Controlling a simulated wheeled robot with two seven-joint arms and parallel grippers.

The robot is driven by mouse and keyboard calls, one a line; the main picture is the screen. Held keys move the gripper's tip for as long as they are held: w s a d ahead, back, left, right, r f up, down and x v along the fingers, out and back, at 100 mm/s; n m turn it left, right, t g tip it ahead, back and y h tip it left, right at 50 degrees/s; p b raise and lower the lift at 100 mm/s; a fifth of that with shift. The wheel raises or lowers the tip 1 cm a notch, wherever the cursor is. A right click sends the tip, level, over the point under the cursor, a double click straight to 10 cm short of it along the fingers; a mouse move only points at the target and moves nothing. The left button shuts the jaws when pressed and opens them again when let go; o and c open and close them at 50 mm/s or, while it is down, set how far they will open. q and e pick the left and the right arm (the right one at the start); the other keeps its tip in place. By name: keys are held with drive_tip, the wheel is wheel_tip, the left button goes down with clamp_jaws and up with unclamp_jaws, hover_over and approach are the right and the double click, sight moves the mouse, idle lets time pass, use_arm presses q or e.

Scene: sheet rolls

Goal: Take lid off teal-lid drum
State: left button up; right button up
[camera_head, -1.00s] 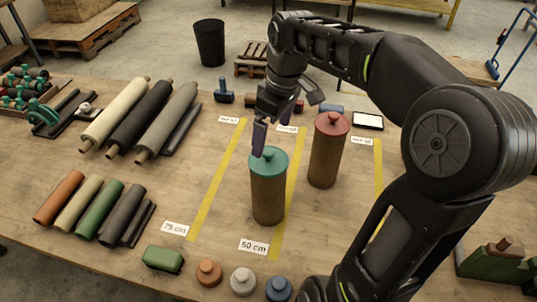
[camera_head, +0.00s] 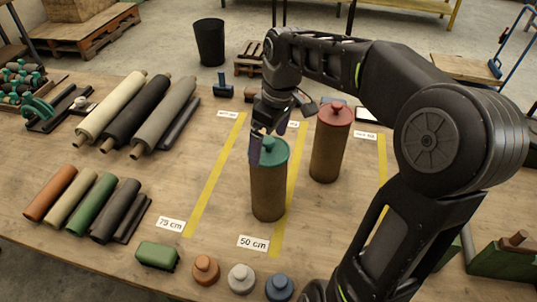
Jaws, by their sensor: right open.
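The teal-lid drum (camera_head: 268,192) is a brown cylinder standing upright on the table between two yellow tape strips. Its teal lid (camera_head: 273,154) with a round knob sits on top. My right gripper (camera_head: 268,148) is open and points down at the lid, with its purple-grey fingers around the knob area. One finger overlaps the lid's left edge in the picture; I cannot tell whether it touches. My left gripper is not in view.
A red-lidded drum (camera_head: 329,145) stands close behind to the right. Large rolls (camera_head: 137,115) and small rolls (camera_head: 88,203) lie at left. A green block (camera_head: 157,255) and several loose knobbed caps (camera_head: 241,278) lie at the front edge. Table between the rolls and tape is clear.

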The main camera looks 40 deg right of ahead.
drive_tip(key=shift+f, duration=0.15)
idle(0.5)
drive_tip(key=c, duration=0.9)
